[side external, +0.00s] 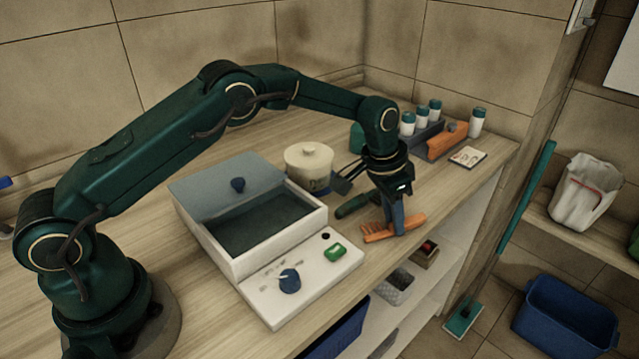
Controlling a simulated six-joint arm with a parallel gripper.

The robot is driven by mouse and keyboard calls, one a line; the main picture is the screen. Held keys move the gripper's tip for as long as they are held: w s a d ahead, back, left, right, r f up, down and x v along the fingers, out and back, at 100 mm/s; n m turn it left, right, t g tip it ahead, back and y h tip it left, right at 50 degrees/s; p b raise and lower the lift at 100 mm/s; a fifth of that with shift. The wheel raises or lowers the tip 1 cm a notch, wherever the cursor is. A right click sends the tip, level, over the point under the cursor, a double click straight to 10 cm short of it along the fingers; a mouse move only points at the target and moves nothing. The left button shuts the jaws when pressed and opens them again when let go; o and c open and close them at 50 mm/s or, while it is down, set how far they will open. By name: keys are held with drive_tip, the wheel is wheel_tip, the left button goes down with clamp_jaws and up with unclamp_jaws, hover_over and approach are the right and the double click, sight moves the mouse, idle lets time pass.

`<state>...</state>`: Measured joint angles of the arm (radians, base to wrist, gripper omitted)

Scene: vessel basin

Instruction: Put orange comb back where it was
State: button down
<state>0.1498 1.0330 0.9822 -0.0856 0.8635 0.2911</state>
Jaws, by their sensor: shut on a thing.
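The orange comb (411,226) is near the front edge of the wooden counter, in the side external view. My gripper (397,227) reaches down over it with its fingers shut on the comb's middle. The comb lies roughly level, its teeth toward the left end. I cannot tell whether it touches the counter or is held slightly above it. The fingers hide part of the comb.
A white basin box (225,262) with a raised grey lid and a knob panel stands left of the comb. A dark green object (355,206) lies just behind it. A lidded pot (308,168), white-bodied bottles (476,122) and an orange-fronted tray (446,142) stand farther back. The counter edge drops to shelves.

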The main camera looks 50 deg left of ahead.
drive_tip(key=c, duration=0.7)
unclamp_jaws()
drive_tip(key=shift+f, duration=0.1)
drive_tip(key=shift+r, duration=0.45)
drive_tip(key=s+a+r+n, duration=0.15)
drive_tip(key=s+r, duration=0.25)
drive_tip(key=r, duration=0.4)
drive_tip(key=s+a+r, duration=0.2)
drive_tip(key=s+r, duration=0.3)
drive_tip(key=r, duration=0.4)
drive_tip(key=s+a+f+n+t, duration=0.1)
drive_tip(key=s+a, duration=0.1)
drive_tip(key=s, duration=0.7)
drive_tip(key=s+a+f+n+t+y, duration=0.1)
drive_tip(key=s+a+n, duration=0.1)
drive_tip(key=s, duration=0.7)
drive_tip(key=shift+s+a+f+t, duration=0.3)
drive_tip(key=shift+s+f, duration=0.05)
drive_tip(key=shift+s, duration=0.05)
